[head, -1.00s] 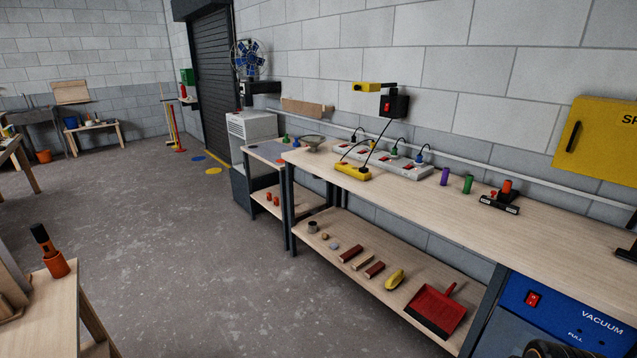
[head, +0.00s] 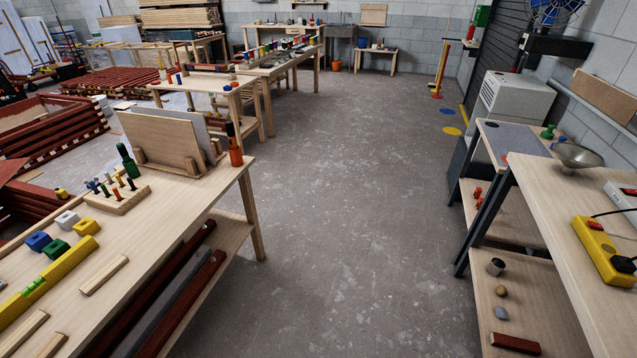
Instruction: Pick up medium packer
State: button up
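I cannot tell which thing is the medium packer. On the near left bench (head: 175,228) lie small blocks with holes: a blue one (head: 38,241), a white one (head: 67,219) and two green ones (head: 55,249). A pale wooden strip (head: 104,275) lies in front of them, with more strips (head: 22,333) at the lower left. A dark red block (head: 515,344) lies on the lower shelf at the right. My gripper is not in view.
A long yellow level (head: 45,283) and a peg rack (head: 118,200) are on the left bench. An orange-based bottle (head: 235,150) stands at its corner. A right bench (head: 560,215) holds a yellow power box (head: 603,250). The grey floor (head: 350,200) between the benches is clear.

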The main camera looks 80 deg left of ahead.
aim_at(113, 267)
jog(key=u, duration=4.7)
jog(key=i, duration=1.65)
